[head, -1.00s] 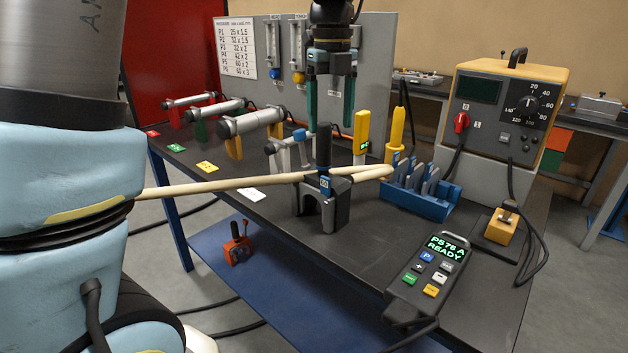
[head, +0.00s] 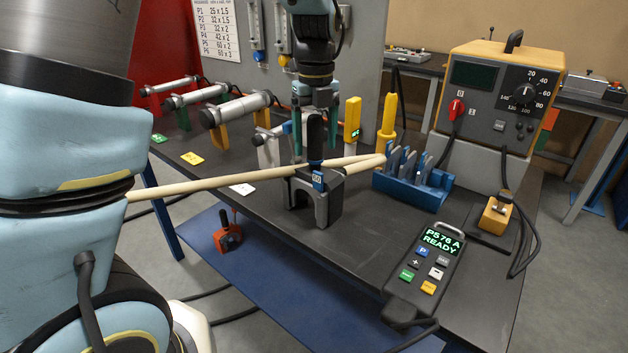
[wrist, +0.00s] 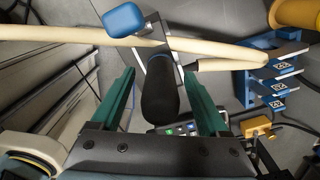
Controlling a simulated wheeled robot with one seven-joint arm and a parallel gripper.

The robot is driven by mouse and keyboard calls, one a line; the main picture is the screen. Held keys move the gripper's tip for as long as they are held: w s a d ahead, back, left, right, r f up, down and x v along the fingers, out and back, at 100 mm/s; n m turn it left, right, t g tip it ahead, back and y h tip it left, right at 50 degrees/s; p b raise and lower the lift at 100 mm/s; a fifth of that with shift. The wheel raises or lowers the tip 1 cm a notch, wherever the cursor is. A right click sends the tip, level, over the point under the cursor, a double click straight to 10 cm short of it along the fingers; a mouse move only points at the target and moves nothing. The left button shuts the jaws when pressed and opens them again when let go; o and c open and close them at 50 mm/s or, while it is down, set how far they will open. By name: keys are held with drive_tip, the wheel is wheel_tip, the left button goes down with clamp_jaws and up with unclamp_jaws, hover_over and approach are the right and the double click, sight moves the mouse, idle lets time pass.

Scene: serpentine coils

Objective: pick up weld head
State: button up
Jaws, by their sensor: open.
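The weld head (head: 316,195) is a grey clamp-like block with a black upright handle and a blue label, standing on the dark bench top. A cream hose passes at it. My gripper (head: 315,143) is open, pointing down, with its green fingers on either side of the black handle. In the wrist view the handle (wrist: 160,92) lies between the two green fingers of my gripper (wrist: 162,95), with gaps on both sides. The blue label is hidden in the wrist view.
The cream hose (head: 225,181) crosses the bench. A blue rack (head: 412,194) with grey plates and a yellow holder (head: 387,122) stand to the right. A pendant (head: 427,270) reading "P576 A READY" lies at the front right. A yellow power unit (head: 500,95) stands behind.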

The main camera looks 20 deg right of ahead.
drive_tip(key=shift+f, duration=1.15)
clamp_jaws()
drive_tip(key=shift+d+r, duration=0.1)
drive_tip(key=shift+r, duration=0.05)
idle(0.4)
